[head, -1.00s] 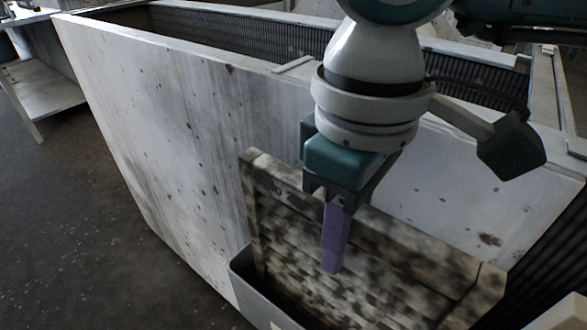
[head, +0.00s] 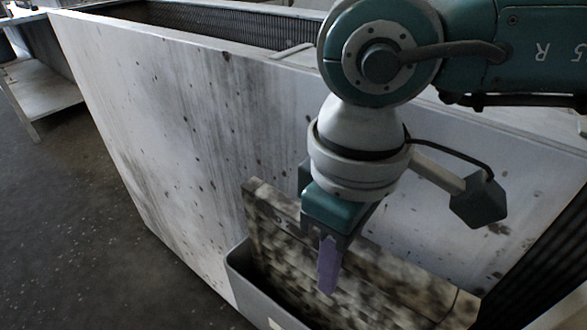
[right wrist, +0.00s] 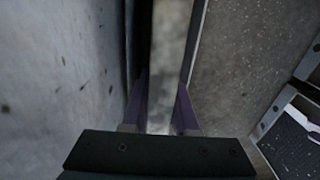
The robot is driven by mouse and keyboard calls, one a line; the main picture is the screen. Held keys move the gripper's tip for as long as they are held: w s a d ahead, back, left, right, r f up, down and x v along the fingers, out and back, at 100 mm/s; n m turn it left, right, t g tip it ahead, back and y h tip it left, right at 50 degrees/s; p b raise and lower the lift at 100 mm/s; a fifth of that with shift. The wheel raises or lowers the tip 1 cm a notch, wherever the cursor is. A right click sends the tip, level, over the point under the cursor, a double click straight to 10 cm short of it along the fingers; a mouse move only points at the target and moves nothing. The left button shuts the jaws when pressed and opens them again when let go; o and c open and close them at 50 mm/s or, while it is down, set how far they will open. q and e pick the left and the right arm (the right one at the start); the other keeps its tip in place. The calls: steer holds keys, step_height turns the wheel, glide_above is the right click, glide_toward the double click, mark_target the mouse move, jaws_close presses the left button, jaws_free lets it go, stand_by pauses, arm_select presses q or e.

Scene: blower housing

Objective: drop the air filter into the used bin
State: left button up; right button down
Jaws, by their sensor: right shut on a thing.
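The air filter (head: 285,250) is a square panel with a pale frame and a dirty, mottled face. It stands on edge, with its lower part inside the grey bin (head: 252,288) and hidden there. My right gripper (head: 328,288) is shut on its top edge, pointing down. In the right wrist view the purple fingers (right wrist: 161,92) sit on both sides of the filter's edge (right wrist: 168,55), and the bin's rim (right wrist: 196,42) runs close beside it. My left gripper is not in view.
The large, stained blower housing (head: 165,110) stands right behind the bin and filter, its wall close to them. A low shelf (head: 45,95) is at the far left. The floor (head: 70,220) at left is clear. Another grey-edged container (right wrist: 268,122) shows at right in the right wrist view.

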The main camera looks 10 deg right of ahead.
steer(key=shift+f, duration=0.3)
steer(key=c, duration=0.7)
jaws_free()
steer(key=shift+r, duration=0.15)
